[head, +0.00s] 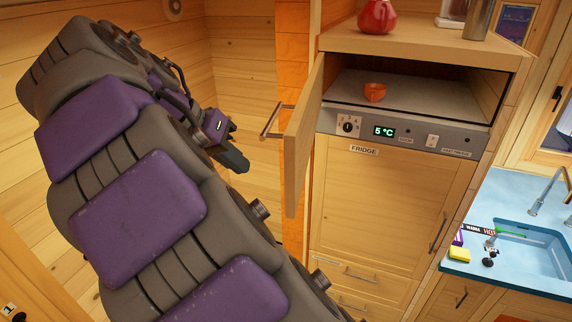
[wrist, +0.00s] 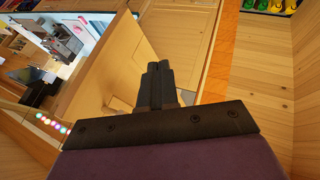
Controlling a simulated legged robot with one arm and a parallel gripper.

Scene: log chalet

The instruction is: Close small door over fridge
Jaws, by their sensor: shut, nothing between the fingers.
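The small door (head: 302,138) over the fridge is a light wooden panel with a bar handle (head: 275,120). In the head view it stands wide open, swung out at the left side of the compartment (head: 420,88). The compartment holds an orange cup (head: 374,92). My gripper (head: 241,163) is left of the door and apart from it. In the wrist view my gripper (wrist: 158,68) is shut and empty, its fingers side by side. A pale wooden panel (wrist: 122,62) lies beyond the fingers there; I cannot tell surely whether it is the small door.
The fridge front (head: 380,205) with its control panel (head: 400,130) is below the compartment. A red teapot (head: 377,17) stands on the cabinet top. A blue sink counter (head: 490,210) is at the right. A log wall (head: 240,80) is behind my arm.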

